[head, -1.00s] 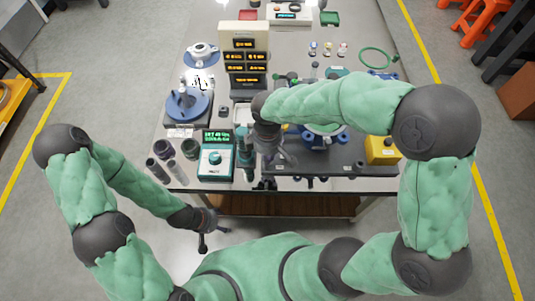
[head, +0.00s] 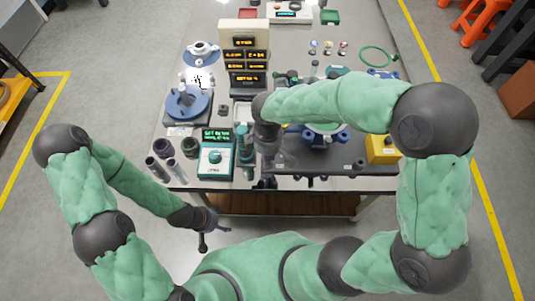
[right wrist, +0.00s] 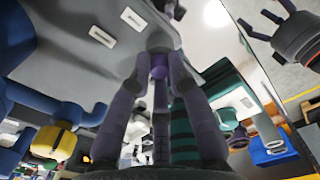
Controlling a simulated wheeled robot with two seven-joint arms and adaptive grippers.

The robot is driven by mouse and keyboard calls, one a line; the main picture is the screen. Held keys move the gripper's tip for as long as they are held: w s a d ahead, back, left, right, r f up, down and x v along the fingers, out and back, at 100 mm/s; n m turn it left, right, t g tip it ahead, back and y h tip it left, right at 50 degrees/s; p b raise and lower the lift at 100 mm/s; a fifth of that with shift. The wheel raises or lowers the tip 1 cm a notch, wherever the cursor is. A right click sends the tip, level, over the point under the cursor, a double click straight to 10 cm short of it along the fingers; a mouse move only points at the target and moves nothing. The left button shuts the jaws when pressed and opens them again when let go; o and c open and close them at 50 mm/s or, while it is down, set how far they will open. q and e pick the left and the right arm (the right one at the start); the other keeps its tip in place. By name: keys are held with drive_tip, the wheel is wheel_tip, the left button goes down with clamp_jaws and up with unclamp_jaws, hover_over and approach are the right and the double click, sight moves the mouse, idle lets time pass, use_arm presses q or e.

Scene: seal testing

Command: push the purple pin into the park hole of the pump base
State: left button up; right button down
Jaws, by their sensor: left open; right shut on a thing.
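My right gripper (head: 267,181) points down at the front left end of the dark grey pump base plate (head: 330,168). In the right wrist view its fingers (right wrist: 158,66) are shut on the purple pin (right wrist: 158,72), a small piece of which shows between the tips. The grey plate with white labels (right wrist: 68,35) lies close beside the tips there. The park hole cannot be made out, and the pin is hidden in the head view. I cannot tell how far the pin is in. My left gripper (head: 204,243) is open and empty, in front of the table.
A teal control unit (head: 216,158) and several dark cylinders (head: 163,168) stand left of my right gripper. The blue pump body (head: 322,138) and a yellow box (head: 382,149) are to the right. Display boxes (head: 245,55) stand behind. The floor around my left gripper is clear.

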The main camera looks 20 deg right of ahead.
drive_tip(key=shift+f, duration=0.1)
idle(0.5)
drive_tip(key=c, duration=1.1)
unclamp_jaws()
wheel_tip(320, 180, up, 9)
drive_tip(key=p, duration=0.8)
